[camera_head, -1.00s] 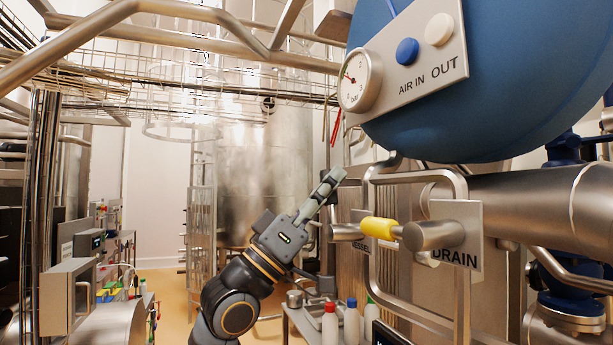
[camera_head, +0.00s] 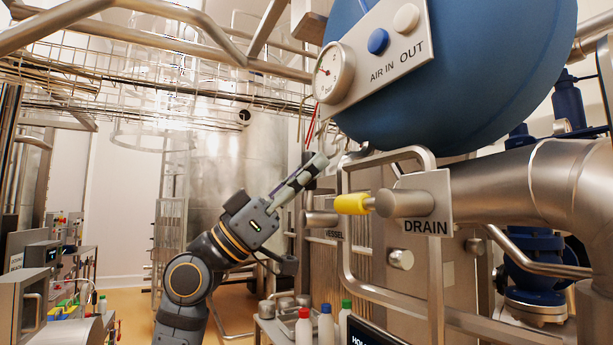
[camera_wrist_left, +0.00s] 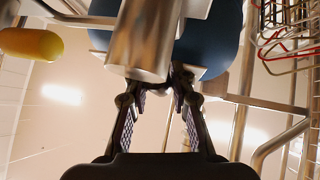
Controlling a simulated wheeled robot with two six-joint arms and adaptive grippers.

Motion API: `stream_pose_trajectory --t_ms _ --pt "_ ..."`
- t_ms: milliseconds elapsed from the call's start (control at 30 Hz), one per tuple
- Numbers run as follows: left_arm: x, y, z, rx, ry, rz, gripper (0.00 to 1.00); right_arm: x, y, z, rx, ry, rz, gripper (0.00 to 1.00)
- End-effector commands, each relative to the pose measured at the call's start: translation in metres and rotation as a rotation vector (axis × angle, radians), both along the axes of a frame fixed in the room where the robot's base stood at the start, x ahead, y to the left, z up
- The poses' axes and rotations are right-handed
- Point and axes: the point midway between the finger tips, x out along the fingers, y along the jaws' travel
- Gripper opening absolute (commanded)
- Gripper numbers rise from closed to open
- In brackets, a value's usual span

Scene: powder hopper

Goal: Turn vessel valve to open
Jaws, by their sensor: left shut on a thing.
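The vessel valve (camera_head: 322,218) is a metal cylinder beside the VESSEL label (camera_head: 334,235), left of the drain valve. My left gripper (camera_head: 318,163) points up and right, with its fingertips just above this cylinder in the head view. In the left wrist view, a metal cylinder (camera_wrist_left: 145,40) fills the top middle, and the fingertips of my left gripper (camera_wrist_left: 182,76) come together at its lower right edge. The gripper is shut on what seems to be the vessel valve's handle, mostly hidden by the fingers. My right gripper is not in view.
The drain valve (camera_head: 405,204) with its yellow handle (camera_head: 352,203) sits close on the right. A bent metal pipe frame (camera_head: 436,270) stands near the valves. The blue tank (camera_head: 470,90) with a gauge (camera_head: 333,72) hangs above. Bottles (camera_head: 304,328) stand below.

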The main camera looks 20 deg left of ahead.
Motion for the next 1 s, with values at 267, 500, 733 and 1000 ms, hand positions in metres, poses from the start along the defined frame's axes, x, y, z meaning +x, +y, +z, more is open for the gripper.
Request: stream_pose_trajectory --t_ms 267,500,733,1000 --pt "-0.002 -0.004 -0.004 0.012 0.002 -0.007 0.0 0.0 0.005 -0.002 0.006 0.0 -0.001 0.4" --pt "-0.001 -0.003 -0.003 0.009 0.002 -0.005 0.45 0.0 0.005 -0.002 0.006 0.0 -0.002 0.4" --pt "-0.001 -0.002 -0.002 0.006 0.002 -0.004 0.45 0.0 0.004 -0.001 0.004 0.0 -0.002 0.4" --pt "-0.001 -0.001 0.009 0.004 -0.001 -0.003 0.45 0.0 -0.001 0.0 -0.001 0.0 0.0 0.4"
